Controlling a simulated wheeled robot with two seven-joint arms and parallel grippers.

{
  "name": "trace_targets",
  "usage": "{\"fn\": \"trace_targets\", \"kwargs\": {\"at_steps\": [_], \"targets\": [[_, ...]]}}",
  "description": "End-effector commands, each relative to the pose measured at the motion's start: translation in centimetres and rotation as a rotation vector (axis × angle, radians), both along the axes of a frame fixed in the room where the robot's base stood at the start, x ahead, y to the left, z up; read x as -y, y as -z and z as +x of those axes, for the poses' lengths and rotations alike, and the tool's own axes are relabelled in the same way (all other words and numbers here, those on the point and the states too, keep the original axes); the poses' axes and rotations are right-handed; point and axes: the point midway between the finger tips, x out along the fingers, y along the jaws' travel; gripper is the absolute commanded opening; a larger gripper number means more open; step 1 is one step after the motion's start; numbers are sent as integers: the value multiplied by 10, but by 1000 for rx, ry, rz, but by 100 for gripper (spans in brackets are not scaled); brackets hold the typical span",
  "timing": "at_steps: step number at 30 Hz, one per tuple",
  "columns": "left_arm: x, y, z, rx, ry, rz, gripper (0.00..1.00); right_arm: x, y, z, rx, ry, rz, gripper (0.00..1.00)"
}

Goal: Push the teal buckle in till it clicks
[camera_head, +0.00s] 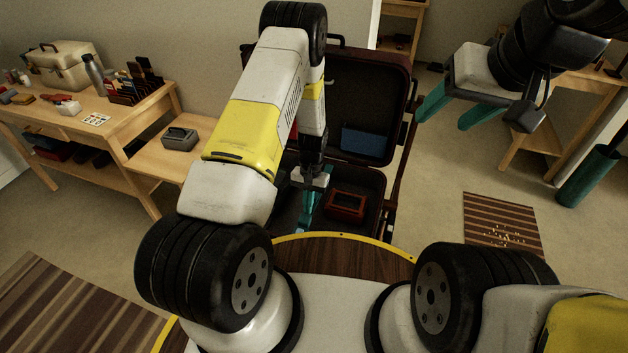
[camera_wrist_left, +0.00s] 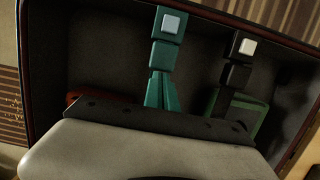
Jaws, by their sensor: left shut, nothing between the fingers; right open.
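The teal buckle (camera_wrist_left: 165,53) lies in the open suitcase base (camera_wrist_left: 95,50), with a pale blue button (camera_wrist_left: 171,24) at its upper end in the left wrist view. A black buckle (camera_wrist_left: 237,75) with a white button (camera_wrist_left: 248,46) is to its right. My left gripper (camera_wrist_left: 160,88) is shut and empty, its teal fingers just below the lower end of the teal buckle; I cannot tell whether they touch. In the head view my left gripper (camera_head: 306,218) reaches down into the suitcase, and the buckle cannot be made out. My right gripper (camera_head: 446,116) is open and empty, above the floor at right.
The suitcase lid (camera_head: 350,85) stands raised behind, with a blue item (camera_head: 366,143) in it. A red-framed item (camera_head: 346,205) lies in the base. A workbench (camera_head: 110,112) is at left. A striped mat (camera_head: 490,212) lies on the floor at right.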

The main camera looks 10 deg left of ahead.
Motion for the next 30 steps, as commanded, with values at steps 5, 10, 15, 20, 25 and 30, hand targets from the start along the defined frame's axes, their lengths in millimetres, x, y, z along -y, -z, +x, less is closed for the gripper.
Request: {"fn": "trace_targets", "kwargs": {"at_steps": [5,10,15,20,25,30], "targets": [[-3,-35,1,-19,-2,3,0,0,0,0,0,0,0,56],[-3,-66,10,-8,-3,1,0,0,0,0,0,0,0,56],[-4,-84,16,-2,-4,0,0,0,0,0,0,0,0,56],[-4,-89,17,-1,-3,1,0,0,0,0,0,0,0,56],[-4,-110,21,25,-14,-13,0,0,0,0,0,0,0,56],[-4,-179,26,103,-45,-56,0,0,0,0,0,0,0,56]]}}
